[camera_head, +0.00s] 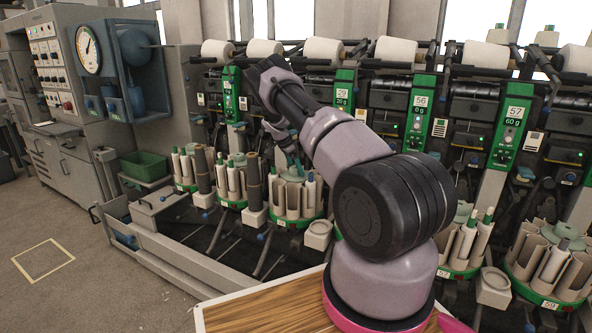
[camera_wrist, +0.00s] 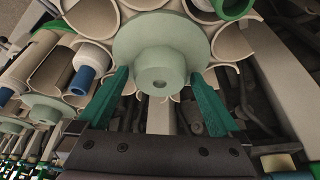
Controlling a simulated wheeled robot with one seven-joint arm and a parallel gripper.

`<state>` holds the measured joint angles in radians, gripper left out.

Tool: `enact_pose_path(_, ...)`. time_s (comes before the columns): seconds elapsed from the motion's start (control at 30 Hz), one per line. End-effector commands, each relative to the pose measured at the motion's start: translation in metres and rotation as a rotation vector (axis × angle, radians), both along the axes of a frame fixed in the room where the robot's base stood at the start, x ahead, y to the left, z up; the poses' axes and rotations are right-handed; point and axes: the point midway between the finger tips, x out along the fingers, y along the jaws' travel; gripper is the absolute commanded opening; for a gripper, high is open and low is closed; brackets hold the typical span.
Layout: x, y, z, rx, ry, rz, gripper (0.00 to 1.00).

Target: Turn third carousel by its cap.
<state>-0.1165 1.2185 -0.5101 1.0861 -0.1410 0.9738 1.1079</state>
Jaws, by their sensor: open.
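The third carousel (camera_head: 296,222) from the left in the head view is a green-rimmed ring of beige cups holding several tubes. In the wrist view the pale green cap (camera_wrist: 160,40) is a round disc with a thick central hub (camera_wrist: 158,72). My gripper (camera_wrist: 159,73) is open, with one dark green finger on each side of the hub. The fingers look apart from the hub; whether they touch the disc I cannot tell.
Other carousels stand in the row, with one at the right (camera_head: 550,260). Blue-ended tubes (camera_wrist: 85,75) rise near the left finger. A wooden tabletop (camera_head: 270,308) lies in front, and the floor at left is clear.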

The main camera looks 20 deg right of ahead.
Motion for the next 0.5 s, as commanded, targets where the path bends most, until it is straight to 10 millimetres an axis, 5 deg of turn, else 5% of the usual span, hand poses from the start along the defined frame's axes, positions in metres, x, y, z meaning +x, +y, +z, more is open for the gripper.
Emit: enact_pose_path(0.5, -0.001, 0.036, 0.084, 0.001, -0.002, 0.001, 1.0)
